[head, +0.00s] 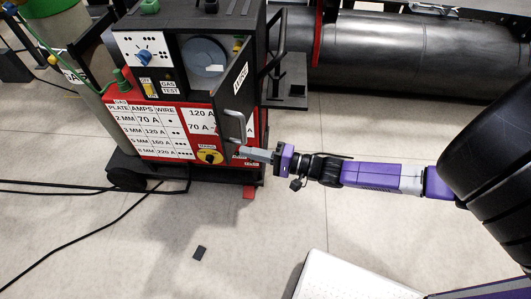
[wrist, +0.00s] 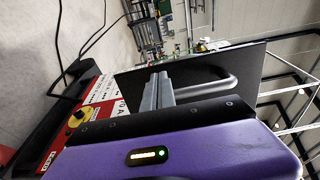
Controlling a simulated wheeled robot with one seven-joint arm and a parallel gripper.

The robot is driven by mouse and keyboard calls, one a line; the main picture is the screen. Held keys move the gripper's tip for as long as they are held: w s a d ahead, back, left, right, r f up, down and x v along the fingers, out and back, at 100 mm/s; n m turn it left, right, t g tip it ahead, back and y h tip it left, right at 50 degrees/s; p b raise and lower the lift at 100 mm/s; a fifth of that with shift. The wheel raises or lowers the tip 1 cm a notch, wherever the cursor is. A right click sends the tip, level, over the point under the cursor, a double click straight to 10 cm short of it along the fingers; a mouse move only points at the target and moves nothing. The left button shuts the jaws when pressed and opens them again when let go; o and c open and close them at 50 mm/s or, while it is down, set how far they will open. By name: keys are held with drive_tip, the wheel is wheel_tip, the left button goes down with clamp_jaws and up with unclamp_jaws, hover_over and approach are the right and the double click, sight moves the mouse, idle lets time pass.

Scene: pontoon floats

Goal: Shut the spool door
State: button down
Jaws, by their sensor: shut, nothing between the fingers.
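The spool door (head: 232,92) is a dark panel on the front of the red and black welding machine (head: 165,112). It stands open, swung outward, and the round spool (head: 204,57) shows in the compartment to its left. A grey bar handle (head: 238,122) is on the door's lower part. My gripper (head: 247,153) is shut and empty, just below and right of the handle in the head view. In the wrist view the door (wrist: 200,66) and its handle (wrist: 222,86) lie beyond my shut fingers (wrist: 160,90). I cannot tell whether the fingers touch the handle.
A gas cylinder (head: 70,50) stands left of the machine. A large dark pipe (head: 400,55) lies behind at right. Black cables (head: 80,243) run over the floor at left, and a small dark block (head: 199,253) lies in front. The floor around it is mostly clear.

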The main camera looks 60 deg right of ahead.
sight(226, 147)
drive_tip(key=shift+w+a+p, duration=0.15)
drive_tip(key=shift+w+p, duration=0.1)
drive_tip(key=shift+w, duration=0.8)
drive_tip(key=shift+w+a+p, duration=0.15)
drive_tip(key=shift+w+p, duration=0.05)
drive_tip(key=shift+w, duration=0.85)
